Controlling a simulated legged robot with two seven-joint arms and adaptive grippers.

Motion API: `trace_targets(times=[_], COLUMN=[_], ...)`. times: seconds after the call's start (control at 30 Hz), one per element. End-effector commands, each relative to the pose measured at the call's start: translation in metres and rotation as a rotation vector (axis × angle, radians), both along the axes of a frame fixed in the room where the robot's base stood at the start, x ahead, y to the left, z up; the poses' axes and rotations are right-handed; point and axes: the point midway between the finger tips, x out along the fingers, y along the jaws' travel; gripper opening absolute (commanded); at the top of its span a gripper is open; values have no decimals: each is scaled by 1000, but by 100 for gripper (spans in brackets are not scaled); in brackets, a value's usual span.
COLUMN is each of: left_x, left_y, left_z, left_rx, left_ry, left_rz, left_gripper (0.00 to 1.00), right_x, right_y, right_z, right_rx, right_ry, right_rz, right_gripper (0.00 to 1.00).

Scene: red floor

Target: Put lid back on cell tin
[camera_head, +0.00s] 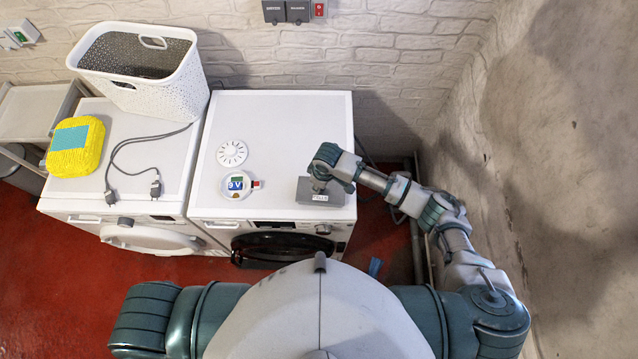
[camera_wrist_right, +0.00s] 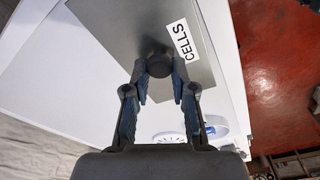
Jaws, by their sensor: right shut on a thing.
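A flat grey lid with a round knob and a white CELLS label is under my right gripper (camera_head: 317,184), on or just above the right white machine. In the right wrist view the fingers of my right gripper (camera_wrist_right: 159,80) are shut on the knob of the grey lid (camera_wrist_right: 110,45). The lid (camera_head: 308,197) shows with its label at the front in the head view. I cannot tell whether a tin lies beneath it or whether the lid rests on anything. My left gripper is out of view.
The left machine holds a perforated basket (camera_head: 150,75), a yellow pack (camera_head: 75,147) and a dark cable (camera_head: 125,150). A rough wall (camera_head: 540,150) rises at right.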

Motion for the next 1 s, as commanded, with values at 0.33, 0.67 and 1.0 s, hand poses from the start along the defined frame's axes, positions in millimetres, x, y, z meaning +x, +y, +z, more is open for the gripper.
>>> trace_targets(times=[0.33, 0.67, 1.0], left_x=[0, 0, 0], left_y=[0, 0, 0], left_z=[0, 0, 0], left_rx=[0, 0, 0], left_ry=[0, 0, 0], left_rz=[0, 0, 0], left_gripper=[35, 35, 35], right_x=[0, 0, 0], right_y=[0, 0, 0], right_z=[0, 0, 0], right_rx=[0, 0, 0], right_ry=[-1, -1, 0], right_rz=[0, 0, 0], right_gripper=[0, 54, 79])
